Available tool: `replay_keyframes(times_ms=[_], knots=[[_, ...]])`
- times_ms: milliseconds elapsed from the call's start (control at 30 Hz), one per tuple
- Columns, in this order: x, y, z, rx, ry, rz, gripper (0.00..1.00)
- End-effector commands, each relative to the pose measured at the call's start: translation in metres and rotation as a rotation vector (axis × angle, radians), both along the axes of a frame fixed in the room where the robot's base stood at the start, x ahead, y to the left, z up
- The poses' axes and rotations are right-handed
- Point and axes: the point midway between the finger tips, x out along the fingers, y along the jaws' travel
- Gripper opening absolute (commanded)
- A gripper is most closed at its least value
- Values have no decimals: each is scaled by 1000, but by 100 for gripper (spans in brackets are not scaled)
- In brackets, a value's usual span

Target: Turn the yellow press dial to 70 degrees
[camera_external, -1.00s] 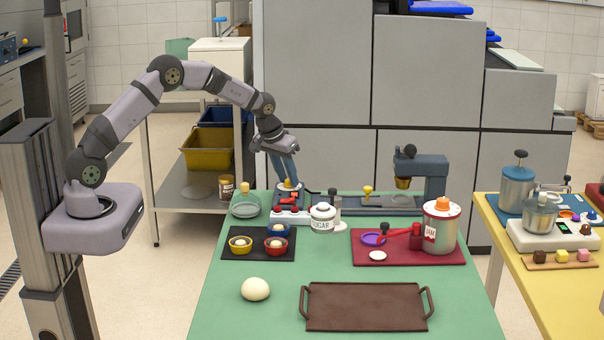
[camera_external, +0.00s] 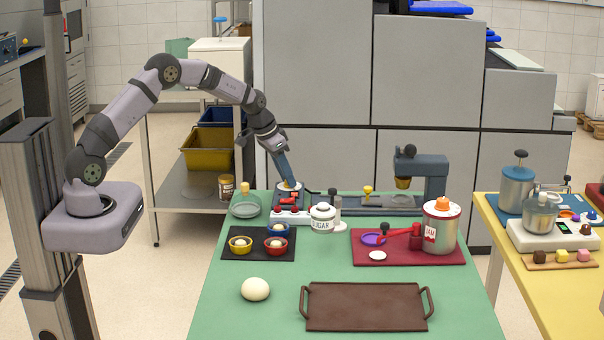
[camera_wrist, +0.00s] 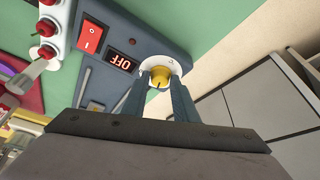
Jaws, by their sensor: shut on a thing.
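The yellow press dial (camera_wrist: 160,76) sits on a pale round plate on the grey-blue control panel (camera_wrist: 118,28). In the wrist view, the two blue fingers of my gripper (camera_wrist: 158,84) are on either side of the dial, shut on it. A dark mark shows on the dial's near side, but I cannot read its angle. In the external view my gripper (camera_external: 290,184) reaches down to the panel at the back left of the green table, and its fingers mostly hide the dial. The small display (camera_wrist: 121,61) beside the dial reads OFF.
A red switch (camera_wrist: 90,36) is on the same panel. A white unit with red knobs (camera_external: 290,215) stands in front of it, with a sugar jar (camera_external: 323,217) to the right. The brown tray (camera_external: 366,307) and dough ball (camera_external: 255,289) are farther forward.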

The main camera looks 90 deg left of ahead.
Motion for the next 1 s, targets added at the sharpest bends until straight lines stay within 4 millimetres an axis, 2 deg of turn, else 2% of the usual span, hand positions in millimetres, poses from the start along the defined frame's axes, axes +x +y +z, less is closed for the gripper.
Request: replay_keyframes(times_ms=[133,167,200,233,667,1000], knots=[[1,0,0,1,-2,1,4],[1,0,0,1,-2,1,31],[1,0,0,1,-2,1,40],[1,0,0,1,-2,1,44],[-2,-1,6,1,-2,2,44],[-16,-8,44,3,-3,3,44]])
